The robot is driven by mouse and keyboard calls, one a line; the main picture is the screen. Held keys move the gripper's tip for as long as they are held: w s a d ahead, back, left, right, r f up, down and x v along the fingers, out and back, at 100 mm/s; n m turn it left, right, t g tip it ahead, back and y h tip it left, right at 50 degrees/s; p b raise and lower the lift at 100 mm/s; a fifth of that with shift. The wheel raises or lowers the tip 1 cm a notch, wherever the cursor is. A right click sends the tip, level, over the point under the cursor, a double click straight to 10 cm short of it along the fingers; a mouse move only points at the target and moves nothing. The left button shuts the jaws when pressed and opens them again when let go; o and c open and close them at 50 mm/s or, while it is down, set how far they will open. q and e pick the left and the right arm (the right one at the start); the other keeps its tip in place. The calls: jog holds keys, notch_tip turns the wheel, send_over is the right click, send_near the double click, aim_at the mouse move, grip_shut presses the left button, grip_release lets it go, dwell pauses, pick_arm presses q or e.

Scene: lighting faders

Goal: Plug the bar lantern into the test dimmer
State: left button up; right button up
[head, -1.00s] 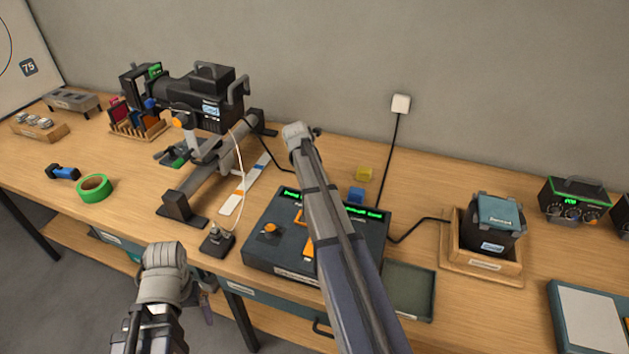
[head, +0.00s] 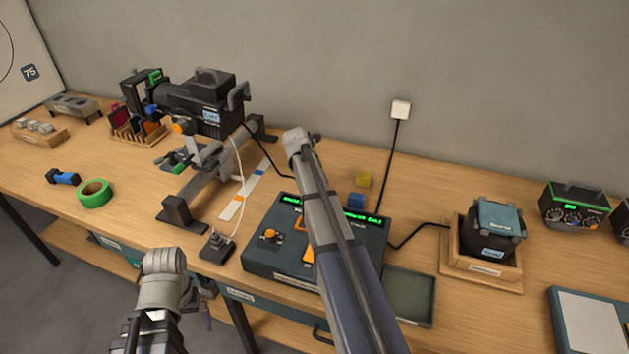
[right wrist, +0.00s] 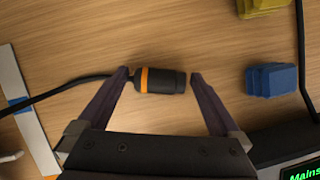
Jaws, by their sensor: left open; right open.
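The bar lantern (head: 205,103) is a black stage light on a grey bar stand at the back left. In the right wrist view, its likely plug (right wrist: 160,80), black with an orange band, lies on the wood with a black cable running left. My right gripper (right wrist: 160,76) is open, with a finger at each end of the plug; I cannot tell if they touch it. The arm hides this gripper and plug in the head view. My left gripper (head: 207,312) is open, low before the bench edge, mostly hidden. A green-lit box with knobs (head: 574,208) may be the test dimmer.
A dark console (head: 265,262) with orange faders stands at the front middle, partly behind my right arm. Blue (right wrist: 272,80) and yellow (right wrist: 262,6) blocks lie right of the plug. A boxed black unit (head: 492,235) stands right. Green tape (head: 94,193) lies left.

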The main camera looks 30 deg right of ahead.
jog(key=p+v, duration=0.6)
jog(key=v, duration=0.1)
jog(key=shift+s+r, duration=0.2)
jog(key=shift+s, duration=0.1)
jog(key=shift+f, duration=0.15)
jog(key=b+x, duration=0.4)
jog(key=x, duration=0.1)
jog(key=b+x, duration=0.3)
jog(key=shift+w, duration=0.25)
jog(key=shift+r+p, duration=0.35)
jog(key=shift+r, duration=0.15)
jog(key=shift+f, duration=0.15)
